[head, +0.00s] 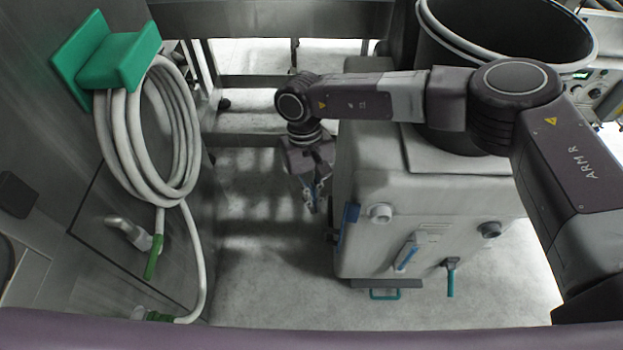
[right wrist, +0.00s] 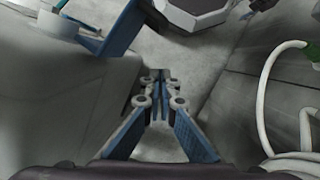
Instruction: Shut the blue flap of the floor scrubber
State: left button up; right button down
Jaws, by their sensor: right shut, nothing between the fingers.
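The floor scrubber (head: 432,195) is a grey body at centre right of the head view. Its blue flap (head: 349,217) is at the left edge of the front face, seen nearly edge-on and standing out from the body. In the right wrist view the flap (right wrist: 118,28) juts out at the top, beside a round white cap. My right gripper (head: 314,200) points down just left of the scrubber, a little left of the flap and apart from it. Its fingers (right wrist: 158,84) are shut and empty. My left gripper is not in view.
A white hose (head: 180,135) hangs coiled on a green holder (head: 105,50) on the left metal wall. A large black tub (head: 505,30) is at the upper right. The floor (head: 255,245) between wall and scrubber is clear.

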jog(key=s, duration=0.1)
jog(key=s+d+p, duration=0.1)
jog(key=s+f+p, duration=0.1)
jog(key=s, duration=0.1)
jog(key=shift+d, duration=0.3)
jog(key=shift+s+d, duration=0.1)
